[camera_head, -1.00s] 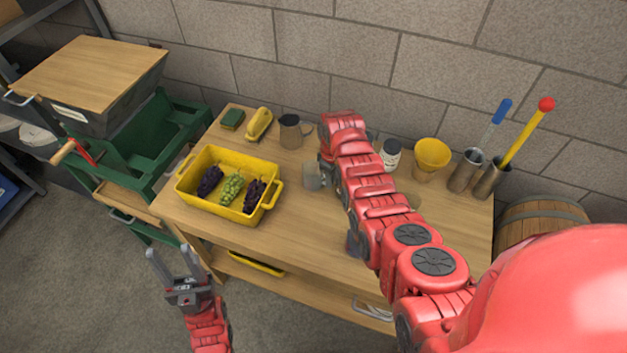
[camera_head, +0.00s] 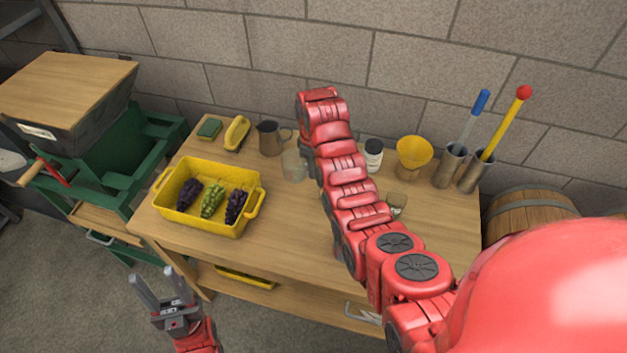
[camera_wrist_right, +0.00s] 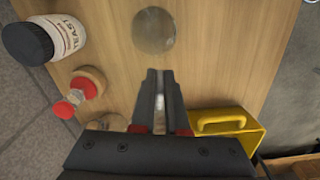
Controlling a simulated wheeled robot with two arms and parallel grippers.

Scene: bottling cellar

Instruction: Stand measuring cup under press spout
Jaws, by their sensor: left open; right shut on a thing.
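The measuring cup (camera_head: 293,165), clear and see-through, shows upright in the head view just left of my right arm, in front of the metal jug. My right gripper (camera_wrist_right: 160,72) is shut on it; in the head view my arm hides the jaws. In the wrist view only a pale strip shows between the fingers, so the grip is hard to make out. My left gripper (camera_head: 157,274) is open and empty, low in front of the table's left end. I cannot make out a press spout; a green machine with a wood-topped hopper (camera_head: 65,85) stands at the left.
A yellow crate (camera_head: 207,223) with grapes stands on the table's left. The metal jug (camera_head: 270,138), sponge (camera_head: 209,129) and yellow brush (camera_head: 237,132) are behind.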

